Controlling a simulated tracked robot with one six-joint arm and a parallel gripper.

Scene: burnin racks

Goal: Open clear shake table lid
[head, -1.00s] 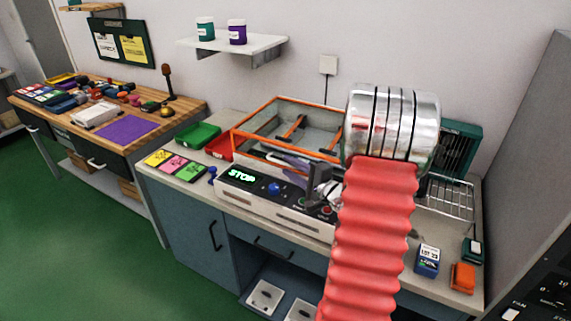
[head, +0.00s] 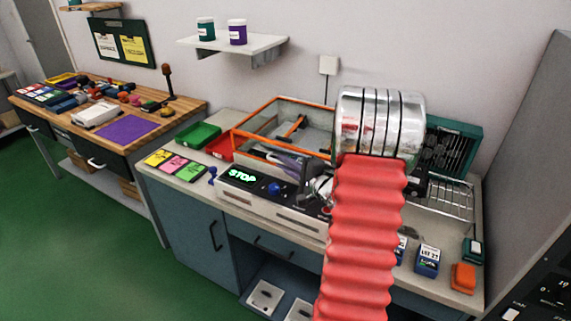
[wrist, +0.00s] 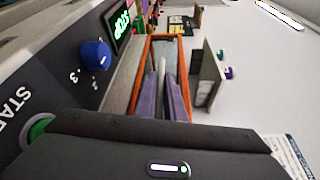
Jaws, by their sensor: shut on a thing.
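The shake table (head: 285,207) stands on the bench with a lit green STOP display on its front panel. Its clear lid with an orange frame (head: 262,115) lies over the top; orange straps show inside. The orange frame also shows in the wrist view (wrist: 184,60). My gripper (head: 287,158) is at the front edge of the lid, above the panel, partly hidden by my arm. In the wrist view, my purple-grey fingers (wrist: 163,88) are shut on a pale grey bar (wrist: 161,72), seemingly the lid's handle. The lid's right end is hidden behind my arm.
A blue knob (head: 275,188) is on the panel below my gripper. Green (head: 198,135) and red (head: 219,146) trays stand left of the shake table. A wire rack (head: 448,198) and small blue (head: 427,260) and orange (head: 463,277) boxes are to the right. A shelf (head: 240,45) hangs above.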

